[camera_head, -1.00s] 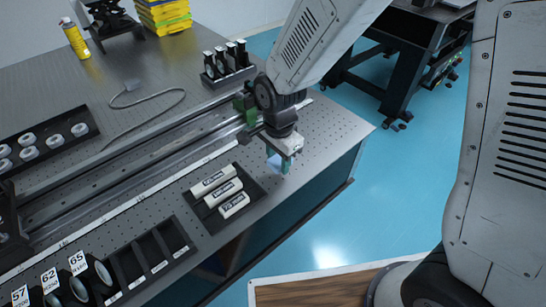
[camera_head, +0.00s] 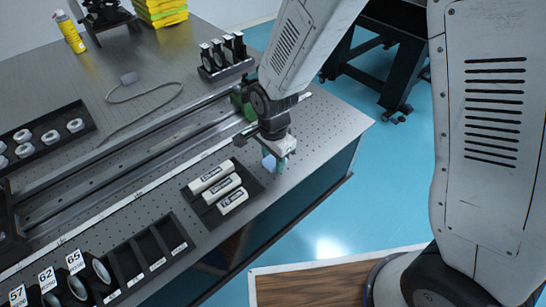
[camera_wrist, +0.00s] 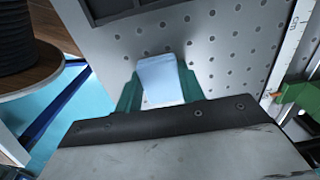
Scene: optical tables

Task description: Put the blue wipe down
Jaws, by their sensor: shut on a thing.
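The blue wipe (camera_wrist: 161,80) is a small pale blue piece between the two green fingers of my gripper (camera_wrist: 160,92) in the wrist view. My gripper is shut on it. In the head view my gripper (camera_head: 274,163) points down over the near right part of the perforated optical table (camera_head: 318,128). The wipe (camera_head: 268,162) shows there as a small light blue patch at the fingertips. I cannot tell whether it touches the table top.
A holder with several upright black pieces (camera_head: 225,55) stands farther back. The table's right edge is close.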

